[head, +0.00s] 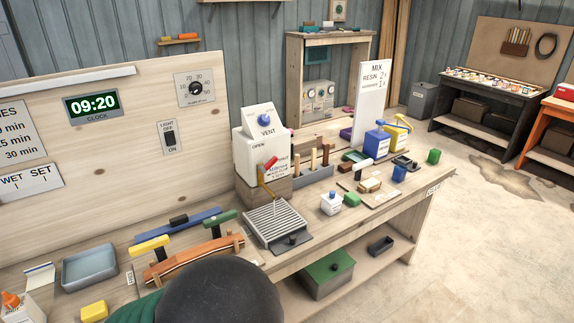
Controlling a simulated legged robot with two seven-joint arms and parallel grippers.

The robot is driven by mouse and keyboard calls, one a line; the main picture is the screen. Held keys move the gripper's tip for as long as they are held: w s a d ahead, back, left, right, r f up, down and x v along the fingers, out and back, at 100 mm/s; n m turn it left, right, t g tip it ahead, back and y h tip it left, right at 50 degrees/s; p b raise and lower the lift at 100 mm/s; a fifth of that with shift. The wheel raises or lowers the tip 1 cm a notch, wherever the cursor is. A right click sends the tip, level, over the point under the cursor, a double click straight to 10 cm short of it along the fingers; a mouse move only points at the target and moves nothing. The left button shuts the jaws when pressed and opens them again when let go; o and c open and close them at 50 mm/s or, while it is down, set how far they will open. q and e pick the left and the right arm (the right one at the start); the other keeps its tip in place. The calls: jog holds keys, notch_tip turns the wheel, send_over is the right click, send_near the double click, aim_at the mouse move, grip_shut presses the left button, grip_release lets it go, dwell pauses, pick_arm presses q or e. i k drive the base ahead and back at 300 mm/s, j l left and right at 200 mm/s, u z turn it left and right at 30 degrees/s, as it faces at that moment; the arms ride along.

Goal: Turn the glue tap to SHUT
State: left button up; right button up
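OPEN is printed on the tank's left side; smaller lettering by the tap, apparently SHUT, is partly legible. The tap has a red handle (271,163), tilted up to the right, and a brass-coloured spout (266,187). A thin pale line hangs below the spout over the slatted drip tray (275,222); I cannot tell surely whether it is glue. Neither gripper is in view.
A large dark rounded shape (220,292) with green beside it blocks the bottom centre. Clamps and a curved wooden strip (195,260) lie left of the drip tray. A rack of wooden-handled tools (312,168) stands close right of the tank. Open floor lies right of the bench.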

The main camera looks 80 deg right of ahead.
aim_at(264, 170)
jog(key=z, duration=2.55)
jog(key=i+l+z, duration=0.25)
jog(key=l+z, duration=0.2)
jog(key=i+l+z, duration=0.45)
jog(key=k+j, duration=0.05)
jog(key=k, duration=0.05)
